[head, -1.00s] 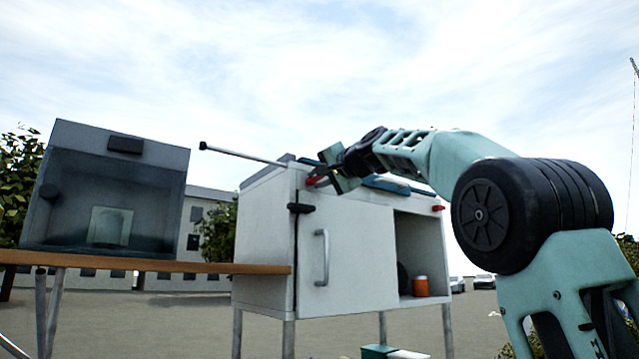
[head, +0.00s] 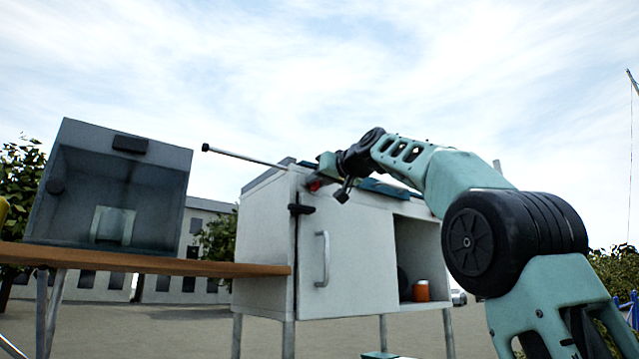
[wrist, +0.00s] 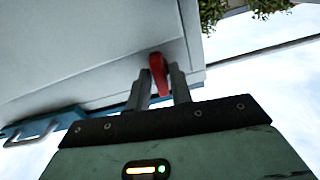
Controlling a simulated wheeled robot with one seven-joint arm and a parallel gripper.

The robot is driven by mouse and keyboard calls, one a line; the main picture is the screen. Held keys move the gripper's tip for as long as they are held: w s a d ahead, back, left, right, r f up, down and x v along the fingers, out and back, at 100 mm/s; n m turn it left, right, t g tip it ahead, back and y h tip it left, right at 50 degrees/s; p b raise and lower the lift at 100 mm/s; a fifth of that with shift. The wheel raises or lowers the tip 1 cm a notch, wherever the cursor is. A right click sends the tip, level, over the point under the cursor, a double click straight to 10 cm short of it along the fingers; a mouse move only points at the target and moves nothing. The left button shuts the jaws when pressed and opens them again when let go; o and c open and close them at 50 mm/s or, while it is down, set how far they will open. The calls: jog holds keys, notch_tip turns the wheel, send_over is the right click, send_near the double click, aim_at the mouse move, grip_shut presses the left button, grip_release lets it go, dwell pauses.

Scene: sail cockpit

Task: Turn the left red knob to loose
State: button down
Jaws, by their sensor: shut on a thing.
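The left red knob (head: 314,186) is at the upper front left corner of the white cabinet (head: 265,245). My gripper (head: 320,181) is at the knob, and its fingers are mostly hidden in the head view. In the wrist view the red knob (wrist: 158,74) stands between the two grey fingers of my gripper (wrist: 161,86), which is shut on it. The knob's long side runs roughly along the fingers there. The right red knob is not visible now behind my arm.
A thin rod (head: 243,156) with a black tip sticks out left from the cabinet top. The cabinet door has a grey handle (head: 322,258). An orange container (head: 421,291) stands in the open compartment. A glass-fronted box (head: 110,190) sits on a wooden board (head: 150,262) at left.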

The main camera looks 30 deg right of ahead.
jog(key=shift+f+n, duration=0.15)
jog(key=shift+n, duration=0.55)
jog(key=c, duration=1.4)
grip_release()
jog(key=shift+c, duration=0.2)
jog(key=s+b, duration=0.6)
jog(key=s, duration=1.1)
jog(key=shift+s+d+b, duration=0.2)
jog(key=shift+d+b, duration=0.1)
jog(key=shift+b, duration=0.05)
